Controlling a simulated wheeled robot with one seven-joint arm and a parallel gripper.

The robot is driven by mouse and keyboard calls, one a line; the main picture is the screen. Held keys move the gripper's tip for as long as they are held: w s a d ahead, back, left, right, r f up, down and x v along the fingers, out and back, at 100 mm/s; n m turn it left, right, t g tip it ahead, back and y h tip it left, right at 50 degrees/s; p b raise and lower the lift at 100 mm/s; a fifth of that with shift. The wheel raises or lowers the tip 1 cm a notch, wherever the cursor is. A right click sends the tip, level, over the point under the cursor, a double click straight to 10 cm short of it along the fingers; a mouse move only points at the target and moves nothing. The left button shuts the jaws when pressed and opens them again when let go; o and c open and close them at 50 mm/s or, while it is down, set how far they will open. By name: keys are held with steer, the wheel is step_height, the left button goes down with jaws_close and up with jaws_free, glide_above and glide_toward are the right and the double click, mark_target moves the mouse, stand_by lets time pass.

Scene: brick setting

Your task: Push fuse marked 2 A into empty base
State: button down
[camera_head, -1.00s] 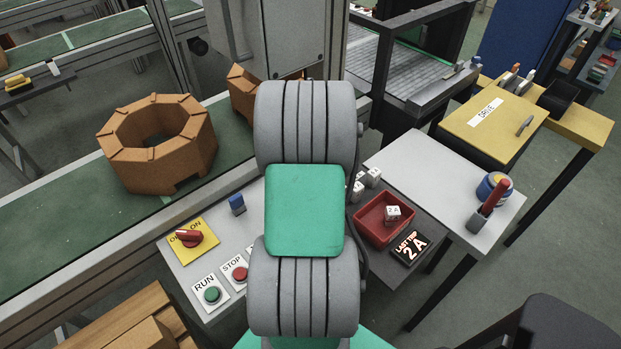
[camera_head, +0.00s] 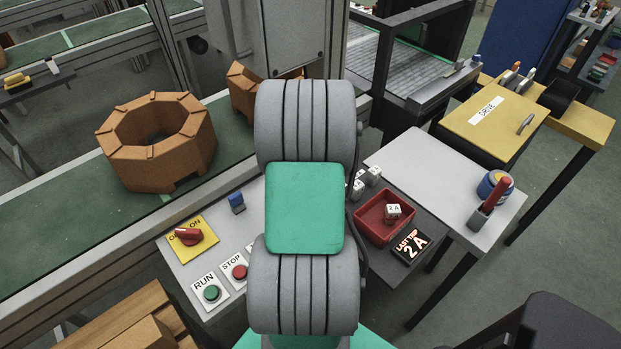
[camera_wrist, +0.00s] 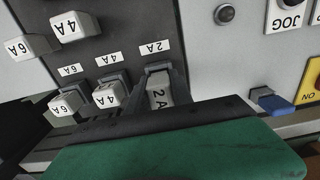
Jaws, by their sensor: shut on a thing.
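In the wrist view, a white fuse marked 2 A (camera_wrist: 159,95) is between the fingers of my gripper (camera_wrist: 160,84), which is shut on it. The fuse is at the base under the 2A label (camera_wrist: 154,47) on a dark panel (camera_wrist: 110,42). I cannot tell how deep it sits in the base. The neighbouring 4A base (camera_wrist: 113,80) and 6A base (camera_wrist: 72,86) each have a white fuse. In the head view my arm hides my gripper and the held fuse. Another fuse marked 2 A (camera_head: 393,209) lies in a red tray (camera_head: 371,236).
More white fuses (camera_head: 373,174) show beside my arm. A display (camera_head: 411,246) reads LAST TRIP 2 A. The RUN button (camera_head: 211,293), STOP button (camera_head: 239,272) and red rotary switch (camera_head: 189,236) are left of my arm. A blue part (camera_wrist: 271,102) sits right of the gripper.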

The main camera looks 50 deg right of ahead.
steer(key=shift+f, duration=0.35)
steer(key=c, duration=1.1)
jaws_free()
steer(key=shift+o, duration=0.2)
step_height(320, 180, up, 8)
steer(key=shift+f+b, duration=0.1)
steer(key=shift+b, duration=0.4)
